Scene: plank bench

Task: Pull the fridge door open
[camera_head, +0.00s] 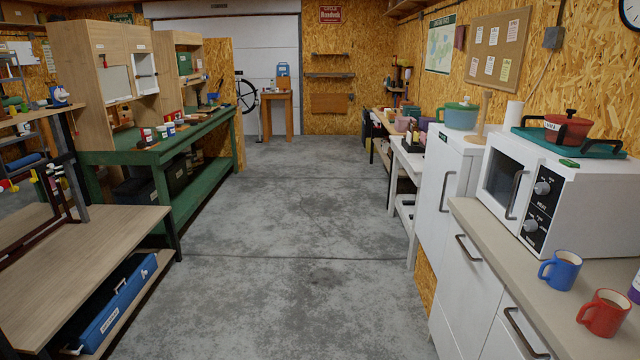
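The white fridge (434,205) stands on the right, just past the counter. Its door faces left toward the aisle and looks shut. The door has a vertical dark grey handle (446,191). A teal pot (461,115) and a wooden paper towel stand (482,120) are on its top. The near end of the fridge is partly hidden by the microwave and counter. Neither of my grippers is in view.
A counter (460,215) with white drawers stands at the near right, holding a microwave (540,190), a blue mug (561,270) and a red mug (604,313). A green workbench (175,150) lines the left. The concrete floor (300,230) between is clear.

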